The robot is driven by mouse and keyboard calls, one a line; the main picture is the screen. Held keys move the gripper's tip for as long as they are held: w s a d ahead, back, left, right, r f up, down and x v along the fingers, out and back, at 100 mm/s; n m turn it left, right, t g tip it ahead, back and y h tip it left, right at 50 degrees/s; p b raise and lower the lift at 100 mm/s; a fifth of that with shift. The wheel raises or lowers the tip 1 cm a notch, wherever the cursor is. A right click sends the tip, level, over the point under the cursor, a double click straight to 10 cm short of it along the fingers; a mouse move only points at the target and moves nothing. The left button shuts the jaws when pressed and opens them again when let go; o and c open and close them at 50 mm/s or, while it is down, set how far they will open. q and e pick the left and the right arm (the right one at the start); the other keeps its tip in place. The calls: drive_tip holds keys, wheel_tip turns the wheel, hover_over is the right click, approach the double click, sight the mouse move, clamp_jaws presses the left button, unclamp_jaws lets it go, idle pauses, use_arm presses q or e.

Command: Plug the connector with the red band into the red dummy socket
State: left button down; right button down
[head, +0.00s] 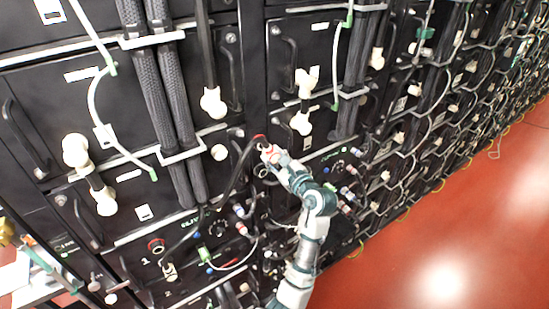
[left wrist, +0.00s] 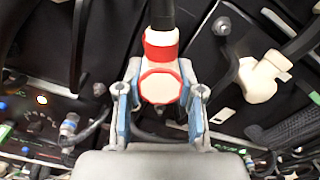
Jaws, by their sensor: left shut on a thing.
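My left gripper (head: 279,162) is shut on the connector with the red band (head: 268,149), in front of the battery rack. In the left wrist view, the cream connector (left wrist: 160,84) with its red rings sits between the blue-padded fingers (left wrist: 160,110). A black cable (left wrist: 160,14) runs from its top. I do not see my right gripper.
Black battery modules with grey braided cables (head: 160,95) and cream connectors (head: 213,102) fill the view. Another cream connector (head: 169,271) is just below the red-ringed socket. Small blue and red plugs (head: 241,228) stick out nearby. The red floor (head: 440,230) at right is clear.

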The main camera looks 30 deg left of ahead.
use_arm(q)
drive_tip(key=shift+w+a, duration=0.2)
drive_tip(key=shift+a, duration=0.15)
use_arm(e)
drive_tip(key=shift+d, duration=0.25)
use_arm(q)
drive_tip(key=shift+a, duration=0.15)
drive_tip(key=shift+w+a, duration=0.2)
drive_tip(key=shift+a, duration=0.15)
use_arm(e)
drive_tip(key=shift+d, duration=0.1)
use_arm(q)
drive_tip(key=shift+w+a, duration=0.2)
drive_tip(key=shift+a, duration=0.25)
drive_tip(key=c, duration=0.7)
unclamp_jaws()
drive_tip(key=shift+o, duration=0.2)
drive_tip(key=v, duration=1.2)
